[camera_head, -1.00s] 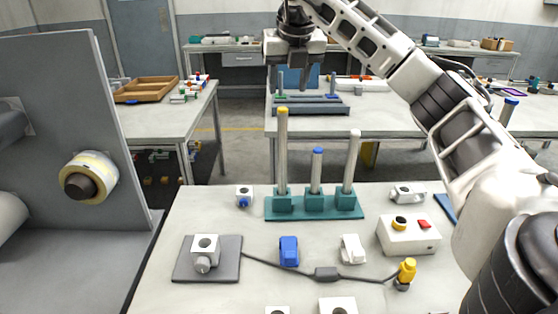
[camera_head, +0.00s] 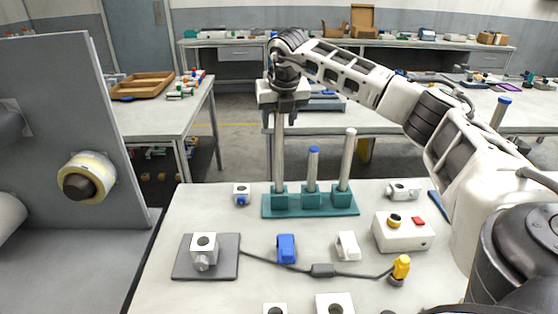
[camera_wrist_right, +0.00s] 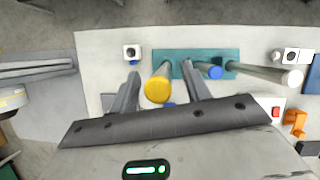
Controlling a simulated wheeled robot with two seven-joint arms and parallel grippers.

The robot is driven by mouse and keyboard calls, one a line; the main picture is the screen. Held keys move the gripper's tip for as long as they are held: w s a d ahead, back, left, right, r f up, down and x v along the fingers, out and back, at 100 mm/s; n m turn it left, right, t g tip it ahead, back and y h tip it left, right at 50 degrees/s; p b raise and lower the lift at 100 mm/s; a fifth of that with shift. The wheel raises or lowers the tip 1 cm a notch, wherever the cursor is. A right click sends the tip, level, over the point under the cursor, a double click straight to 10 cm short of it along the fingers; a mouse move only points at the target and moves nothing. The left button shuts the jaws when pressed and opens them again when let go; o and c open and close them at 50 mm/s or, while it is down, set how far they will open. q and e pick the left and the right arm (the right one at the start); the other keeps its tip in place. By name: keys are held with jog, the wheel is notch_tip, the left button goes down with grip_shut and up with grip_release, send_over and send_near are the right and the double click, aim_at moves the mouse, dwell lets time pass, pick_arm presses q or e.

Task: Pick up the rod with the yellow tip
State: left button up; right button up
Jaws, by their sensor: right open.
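The rod with the yellow tip (camera_wrist_right: 158,90) stands upright in the left socket of the teal stand (camera_head: 325,211). Its grey shaft (camera_head: 279,150) shows in the head view, but its tip is hidden there behind my right gripper (camera_head: 283,108). In the right wrist view, my right gripper (camera_wrist_right: 160,88) is open, with one finger on each side of the yellow tip. I cannot tell whether the fingers touch it. A blue-tipped rod (camera_head: 313,170) and a white-tipped rod (camera_head: 347,160) stand in the other sockets. My left gripper is not in view.
A white box with yellow and red buttons (camera_head: 403,233) stands right of the stand. A grey plate with a white block (camera_head: 204,247), a blue part (camera_head: 286,248), a white part (camera_head: 347,245) and a cable lie in front. A tall grey panel (camera_head: 75,130) rises at left.

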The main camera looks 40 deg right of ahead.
jog(key=shift+c, duration=0.3)
grip_shut()
jog(key=shift+r, duration=0.15)
